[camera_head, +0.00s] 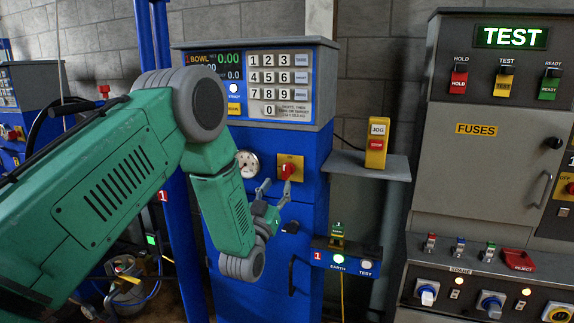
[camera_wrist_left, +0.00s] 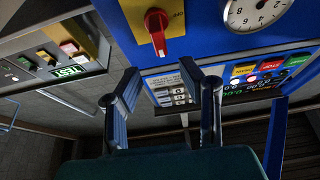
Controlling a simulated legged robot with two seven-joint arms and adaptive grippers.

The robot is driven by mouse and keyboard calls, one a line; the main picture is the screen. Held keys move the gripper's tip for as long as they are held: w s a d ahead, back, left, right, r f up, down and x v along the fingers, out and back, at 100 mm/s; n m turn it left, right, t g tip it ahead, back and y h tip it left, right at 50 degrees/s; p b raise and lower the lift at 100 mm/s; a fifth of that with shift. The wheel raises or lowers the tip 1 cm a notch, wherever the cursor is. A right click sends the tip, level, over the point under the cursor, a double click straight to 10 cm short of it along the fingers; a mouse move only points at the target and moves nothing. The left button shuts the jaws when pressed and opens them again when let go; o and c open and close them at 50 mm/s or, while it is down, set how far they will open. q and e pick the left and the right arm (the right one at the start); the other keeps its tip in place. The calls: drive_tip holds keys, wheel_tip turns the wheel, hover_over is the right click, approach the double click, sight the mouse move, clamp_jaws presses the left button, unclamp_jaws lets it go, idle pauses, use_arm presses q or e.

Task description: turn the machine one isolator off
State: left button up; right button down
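The isolator is a red rotary handle (camera_head: 288,170) on a yellow plate (camera_head: 297,160), on the front of the blue machine (camera_head: 305,142). It also shows in the left wrist view as a red handle (camera_wrist_left: 157,30) on the yellow plate (camera_wrist_left: 174,12), above the fingers, with lettering upside down. I cannot tell for sure which mark the handle points to. My left gripper (camera_head: 275,189) is just below and left of the handle, apart from it. Its fingers, also in the left wrist view (camera_wrist_left: 163,78), are spread and empty. My right gripper is not in view.
A round gauge (camera_head: 247,164) sits left of the isolator, and a keypad (camera_head: 279,85) above. A small shelf (camera_head: 362,168) with a jog/stop box (camera_head: 376,143) juts out right. Below is a blue lamp box (camera_head: 345,260). A grey test panel (camera_head: 485,155) stands at right.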

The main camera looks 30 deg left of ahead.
sight(283, 170)
use_arm(q)
drive_tip(key=x, duration=0.3)
drive_tip(key=p+x, duration=0.1)
drive_tip(key=x, duration=0.2)
drive_tip(key=shift+w+a, duration=0.3)
drive_tip(key=shift+x, duration=0.75)
drive_tip(key=shift+d, duration=0.15)
drive_tip(key=shift+c, duration=0.3)
clamp_jaws()
